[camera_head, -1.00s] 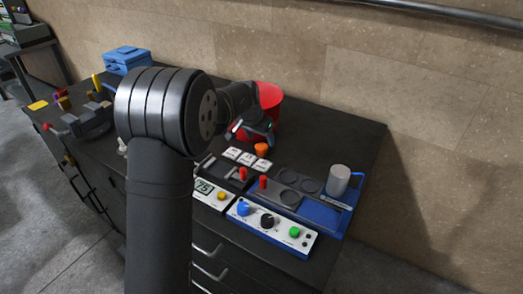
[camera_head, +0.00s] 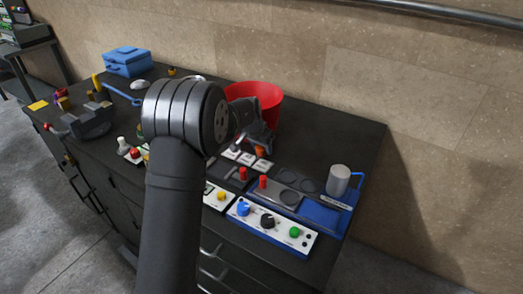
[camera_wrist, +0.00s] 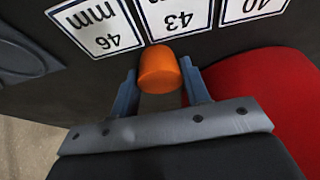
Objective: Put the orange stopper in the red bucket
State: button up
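The orange stopper (camera_head: 260,151) stands on the dark tabletop beside the white number cards, in front of the red bucket (camera_head: 268,97). The bucket's red wall (camera_wrist: 255,100) fills the right of the wrist view, close to the right finger.
White cards (camera_wrist: 170,15) marked 46, 43 and 40 lie by the stopper. A blue-based press fixture (camera_head: 320,213) and a control panel (camera_head: 270,222) stand to the right and front. A blue toolbox (camera_head: 128,60) stands at the back left.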

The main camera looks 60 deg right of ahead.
jog(key=c, duration=0.5)
jog(key=shift+r, duration=0.1)
